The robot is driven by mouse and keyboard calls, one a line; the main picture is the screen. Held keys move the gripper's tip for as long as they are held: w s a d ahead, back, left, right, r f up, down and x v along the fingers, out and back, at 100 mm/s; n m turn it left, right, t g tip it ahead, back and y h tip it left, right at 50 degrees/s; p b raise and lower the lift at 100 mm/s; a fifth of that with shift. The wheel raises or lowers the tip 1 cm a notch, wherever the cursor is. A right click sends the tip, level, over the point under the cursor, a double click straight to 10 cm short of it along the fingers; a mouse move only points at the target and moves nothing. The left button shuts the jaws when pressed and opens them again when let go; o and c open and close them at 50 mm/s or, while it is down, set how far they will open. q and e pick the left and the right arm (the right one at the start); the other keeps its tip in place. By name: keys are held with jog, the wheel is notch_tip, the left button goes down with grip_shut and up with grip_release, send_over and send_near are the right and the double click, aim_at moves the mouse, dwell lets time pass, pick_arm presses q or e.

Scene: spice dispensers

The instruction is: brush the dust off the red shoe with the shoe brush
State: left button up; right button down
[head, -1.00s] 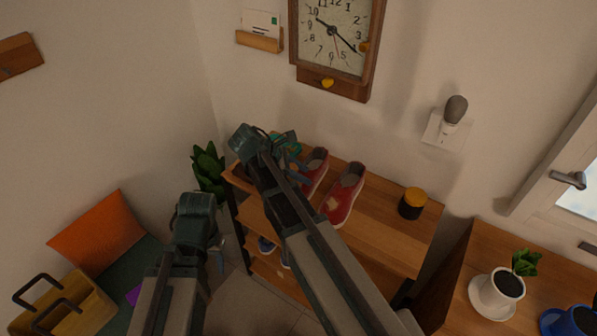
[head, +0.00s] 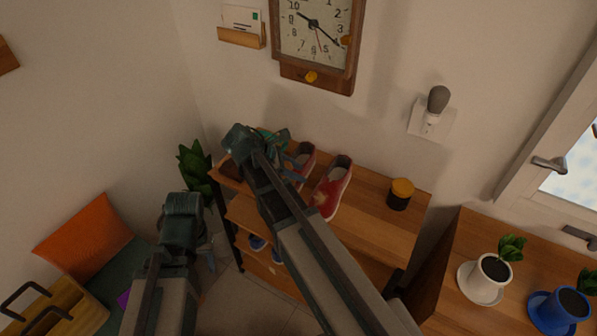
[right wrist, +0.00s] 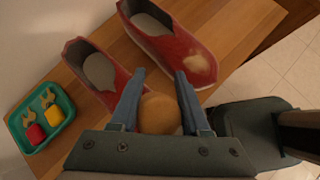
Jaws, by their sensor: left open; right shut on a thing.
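Two red shoes stand on the wooden shelf top, a right one (head: 334,190) and a left one (head: 305,158). In the right wrist view, the right shoe (right wrist: 172,45) has a pale dusty patch on its toe, and the left shoe (right wrist: 95,72) shows none that I can see. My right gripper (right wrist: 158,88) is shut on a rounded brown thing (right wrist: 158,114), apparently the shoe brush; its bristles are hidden. It is close to the shoes' toes; contact is unclear. My left gripper (head: 208,246) is open and empty, low and left of the shelf.
A green tray (right wrist: 62,108) with red and yellow pieces lies beside the left shoe. A dark jar with a yellow lid (head: 400,194) stands right of the shoes. The shelf top (head: 376,222) is clear between them. A clock (head: 318,40) hangs above.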

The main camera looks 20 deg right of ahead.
jog(key=shift+w+a, duration=0.9)
jog(key=shift+w, duration=0.25)
jog(key=shift+w+a, duration=0.9)
jog(key=shift+w, duration=0.25)
jog(key=shift+s+r, duration=0.1)
jog(key=shift+r, duration=0.05)
jog(key=r+p, duration=0.4)
jog(key=a+r+p, duration=0.1)
jog(key=p, duration=0.1)
jog(key=shift+s+r, duration=0.4)
jog(key=r+p, duration=0.3)
jog(key=shift+s+a, duration=0.15)
jog(key=shift+s, duration=0.05)
jog(key=shift+f, duration=0.1)
